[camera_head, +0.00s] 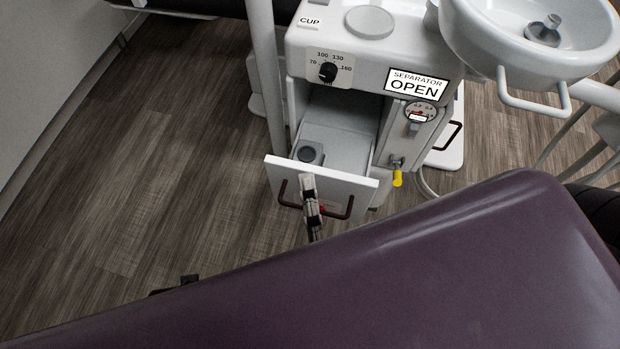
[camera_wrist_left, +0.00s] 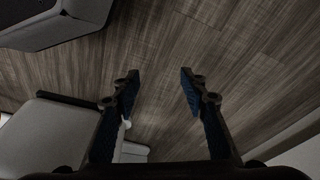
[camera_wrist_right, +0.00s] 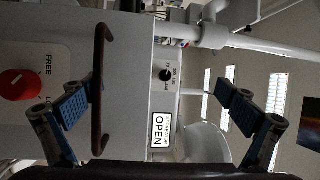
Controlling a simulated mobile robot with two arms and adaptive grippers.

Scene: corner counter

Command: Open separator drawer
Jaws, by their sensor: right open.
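The separator drawer (camera_head: 350,188) stands pulled out from the white cabinet, with its grey inside showing. A dark round part (camera_head: 310,153) sits in it. Its dark red-brown bar handle (camera_head: 283,193) is on the front and also shows in the right wrist view (camera_wrist_right: 98,90). My right gripper (camera_head: 309,187) is at the middle of the handle and hides part of it. In the right wrist view its fingers are apart, with the bar between them, nearer the left finger. My left gripper (camera_wrist_left: 160,90) is open and empty above the floor.
The sign (camera_head: 414,85) on the cabinet reads "SEPARATOR OPEN". A red knob (camera_wrist_right: 20,85) is on the drawer front. A white basin (camera_head: 540,70) stands at the upper right. A purple padded seat (camera_head: 400,270) fills the foreground. The floor at the left is clear.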

